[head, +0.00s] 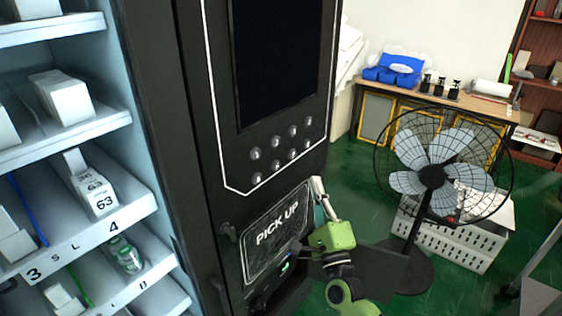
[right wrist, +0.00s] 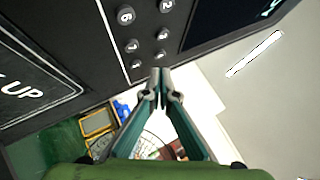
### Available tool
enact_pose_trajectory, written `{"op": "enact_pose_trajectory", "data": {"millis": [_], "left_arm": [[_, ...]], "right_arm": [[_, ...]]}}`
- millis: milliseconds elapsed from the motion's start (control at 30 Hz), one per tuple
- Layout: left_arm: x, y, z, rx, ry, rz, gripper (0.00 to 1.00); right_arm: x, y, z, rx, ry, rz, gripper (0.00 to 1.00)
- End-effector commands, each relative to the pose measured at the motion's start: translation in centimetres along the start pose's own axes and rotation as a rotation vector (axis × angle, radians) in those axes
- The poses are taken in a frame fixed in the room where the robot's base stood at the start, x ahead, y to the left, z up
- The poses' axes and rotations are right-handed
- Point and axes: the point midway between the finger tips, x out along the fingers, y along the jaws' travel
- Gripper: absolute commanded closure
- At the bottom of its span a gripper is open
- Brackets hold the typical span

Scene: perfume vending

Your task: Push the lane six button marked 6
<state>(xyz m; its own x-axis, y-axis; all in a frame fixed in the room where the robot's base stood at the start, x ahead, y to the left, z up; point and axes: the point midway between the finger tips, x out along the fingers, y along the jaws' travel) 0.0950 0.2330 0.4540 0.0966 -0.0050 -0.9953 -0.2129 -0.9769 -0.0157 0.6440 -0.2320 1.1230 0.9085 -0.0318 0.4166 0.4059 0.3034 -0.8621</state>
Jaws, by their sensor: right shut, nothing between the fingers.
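The button panel of the black vending machine shows two rows of round silver buttons below a dark screen. The button marked 6 (right wrist: 126,15) shows in the right wrist view, near the top edge. In the head view it is the second from the left in the lower row (head: 275,166). My right gripper (head: 316,182) is shut and empty, at the right of the PICK UP flap and below the buttons. In the right wrist view its closed fingertips (right wrist: 160,72) appear below the button columns, apart from button 6. My left gripper is not in view.
The PICK UP flap (head: 278,232) is left of my right gripper. Open shelves (head: 95,235) with small boxes stand at the left. A black fan (head: 436,172) stands on the green floor at right, before a desk (head: 455,98).

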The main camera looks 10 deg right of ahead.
Motion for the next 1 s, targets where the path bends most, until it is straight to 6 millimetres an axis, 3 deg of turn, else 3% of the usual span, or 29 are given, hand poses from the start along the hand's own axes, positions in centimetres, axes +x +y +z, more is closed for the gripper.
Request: {"op": "enact_pose_trajectory", "data": {"millis": [467, 1000], "left_arm": [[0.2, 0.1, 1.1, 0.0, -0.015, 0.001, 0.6], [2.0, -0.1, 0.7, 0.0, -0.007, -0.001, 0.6]], "right_arm": [[0.6, 0.5, 0.4, 0.002, 0.0, -0.001, 1.0], [5.3, 4.1, 3.8, 0.001, 0.0, -0.001, 1.0]]}}
